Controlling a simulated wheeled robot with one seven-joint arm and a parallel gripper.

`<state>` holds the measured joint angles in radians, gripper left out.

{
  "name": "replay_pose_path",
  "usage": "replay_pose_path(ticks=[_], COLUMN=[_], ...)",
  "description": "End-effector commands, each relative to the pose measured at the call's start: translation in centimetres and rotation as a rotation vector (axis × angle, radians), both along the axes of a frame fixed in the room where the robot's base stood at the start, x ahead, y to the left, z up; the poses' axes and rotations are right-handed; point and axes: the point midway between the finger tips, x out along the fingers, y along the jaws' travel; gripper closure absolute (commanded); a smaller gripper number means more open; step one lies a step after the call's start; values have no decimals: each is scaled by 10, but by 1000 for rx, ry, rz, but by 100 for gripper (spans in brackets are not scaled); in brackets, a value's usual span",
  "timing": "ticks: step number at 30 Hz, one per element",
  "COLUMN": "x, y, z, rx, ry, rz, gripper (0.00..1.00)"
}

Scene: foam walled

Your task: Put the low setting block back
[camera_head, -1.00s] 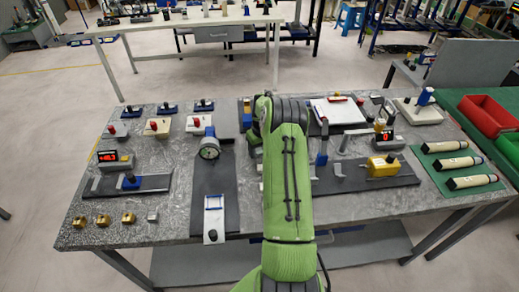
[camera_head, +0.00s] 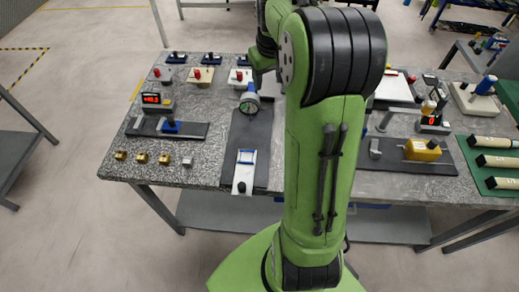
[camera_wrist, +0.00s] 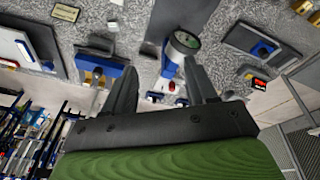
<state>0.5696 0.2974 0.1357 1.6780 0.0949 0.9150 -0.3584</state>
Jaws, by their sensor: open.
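I cannot tell for sure which piece is the low setting block. Three small brass blocks (camera_head: 142,157) and a steel-grey block (camera_head: 187,162) stand in a row at the table's front left. A dial gauge (camera_head: 249,103) stands at the back of a dark plate (camera_head: 252,135), with a white and blue piece (camera_head: 243,173) at the plate's front. The dial gauge also shows in the wrist view (camera_wrist: 186,41), just beyond the fingertips.
Small bases with red knobs (camera_head: 201,76) stand at the back left, near a red-lit readout (camera_head: 153,98). A yellow block (camera_head: 422,150) sits on a dark plate to the right. Handled cylinders lie on a green mat (camera_head: 470,160). Bare tabletop shows around the front-left blocks.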

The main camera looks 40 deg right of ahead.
Motion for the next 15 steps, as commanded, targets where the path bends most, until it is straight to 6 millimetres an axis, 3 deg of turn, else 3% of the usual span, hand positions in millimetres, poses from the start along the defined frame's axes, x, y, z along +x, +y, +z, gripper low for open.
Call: replay_pose_path(ticks=[1,3,6,10,12,15], x=[-15,-41,-86,-151,-180,-206], y=[32,72,122,169,184,196], z=[22,42,59,60,53,42], rx=[-18,-30,-30,-1,21,50], ry=[-26,-60,-117,-191,-223,-251], rz=[27,55,93,141,162,182], gripper=[43,43,43,43,43,43])
